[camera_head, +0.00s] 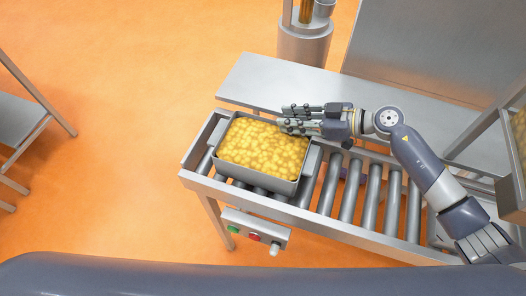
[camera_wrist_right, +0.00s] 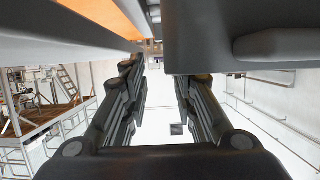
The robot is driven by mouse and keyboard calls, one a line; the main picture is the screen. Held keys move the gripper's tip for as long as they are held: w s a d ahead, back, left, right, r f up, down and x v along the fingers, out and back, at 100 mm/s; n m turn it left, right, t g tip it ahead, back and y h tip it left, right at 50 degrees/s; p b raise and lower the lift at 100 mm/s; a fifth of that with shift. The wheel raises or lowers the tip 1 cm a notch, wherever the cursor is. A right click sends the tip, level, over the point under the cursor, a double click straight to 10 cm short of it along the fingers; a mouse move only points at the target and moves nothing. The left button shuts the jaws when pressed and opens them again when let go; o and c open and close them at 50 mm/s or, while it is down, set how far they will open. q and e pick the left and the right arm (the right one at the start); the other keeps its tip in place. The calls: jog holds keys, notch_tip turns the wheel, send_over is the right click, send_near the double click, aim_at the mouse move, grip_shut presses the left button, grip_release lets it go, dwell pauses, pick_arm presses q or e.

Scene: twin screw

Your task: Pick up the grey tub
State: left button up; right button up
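The grey tub (camera_head: 262,184) sits on the left end of the roller conveyor in the head view, filled with yellow pieces. It has a flange at each short end. My right gripper (camera_head: 284,117) reaches in from the right, its fingertips at the tub's far right corner. In the head view I cannot tell whether they touch the rim. In the right wrist view the two fingers of my right gripper (camera_wrist_right: 162,72) stand apart with nothing between them. A large grey surface fills the top right there; I cannot tell whether it is the tub. My left gripper is not in view.
The roller conveyor (camera_head: 372,242) has bare rollers right of the tub and a control box (camera_head: 254,229) on its front. A metal table (camera_head: 258,84) lies behind. A crate (camera_head: 515,150) stands at the far right. Open orange floor lies left.

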aim_at(274, 121)
jog(key=x, duration=0.2)
jog(key=p+x, duration=0.1)
jog(key=x, duration=0.1)
jog(key=shift+s+a, duration=0.2)
jog(key=shift+s, duration=0.1)
jog(key=shift+w+a+f, duration=0.2)
jog(key=shift+a+f, duration=0.1)
jog(key=shift+a, duration=0.15)
jog(key=shift+d, duration=0.1)
grip_shut()
jog(key=shift+r, duration=0.15)
